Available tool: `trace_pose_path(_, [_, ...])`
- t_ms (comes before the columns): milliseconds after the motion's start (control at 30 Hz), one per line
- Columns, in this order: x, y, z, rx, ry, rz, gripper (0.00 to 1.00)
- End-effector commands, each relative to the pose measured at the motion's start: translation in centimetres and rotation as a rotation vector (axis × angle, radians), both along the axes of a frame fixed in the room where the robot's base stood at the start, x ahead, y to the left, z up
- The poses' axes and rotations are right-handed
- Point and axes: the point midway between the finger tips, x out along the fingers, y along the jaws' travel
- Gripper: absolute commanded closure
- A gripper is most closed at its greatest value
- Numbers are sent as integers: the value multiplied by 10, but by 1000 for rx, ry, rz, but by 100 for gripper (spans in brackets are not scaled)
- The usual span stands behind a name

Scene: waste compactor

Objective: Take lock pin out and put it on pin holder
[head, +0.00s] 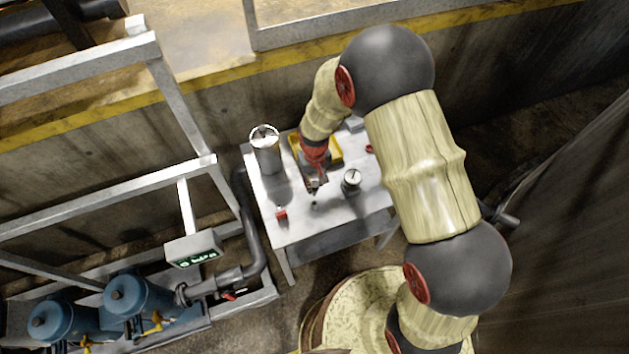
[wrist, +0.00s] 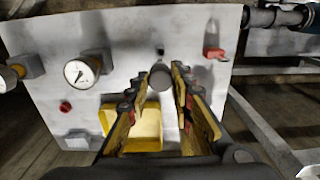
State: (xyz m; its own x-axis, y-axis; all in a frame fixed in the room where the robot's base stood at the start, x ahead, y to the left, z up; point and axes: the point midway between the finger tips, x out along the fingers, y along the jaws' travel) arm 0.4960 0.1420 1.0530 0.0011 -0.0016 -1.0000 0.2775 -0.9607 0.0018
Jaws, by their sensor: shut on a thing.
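My gripper (head: 314,186) is over the grey table in the head view. In the wrist view my gripper (wrist: 166,75) has its fingers on either side of a grey, round-ended piece, which looks like the lock pin (wrist: 161,78). The jaws are shut on it, and its length is foreshortened. A small dark fitting (wrist: 160,48) is on the table just beyond the fingertips, and it also shows in the head view (head: 315,205). A small red piece (wrist: 214,53) stands on the table to the right of it. I cannot tell which fitting is the pin holder.
A pressure gauge (head: 351,178) stands right of my gripper in the head view. A metal canister (head: 265,151) stands at the table's left. A yellow tray (wrist: 107,119) lies under my gripper's wrist side. A red knob (wrist: 66,107) is near the gauge. Metal railings are left of the table.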

Motion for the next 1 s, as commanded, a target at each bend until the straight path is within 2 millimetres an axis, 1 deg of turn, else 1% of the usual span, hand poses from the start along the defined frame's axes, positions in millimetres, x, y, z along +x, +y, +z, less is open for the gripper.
trace_pose_path(33, [0,0,-6,0,0,0,100])
trace_pose_path(500, [0,0,-45,0,0,0,100])
trace_pose_path(667, [0,0,-50,0,-1,0,100])
trace_pose_path(1000, [0,0,-50,0,-1,0,100])
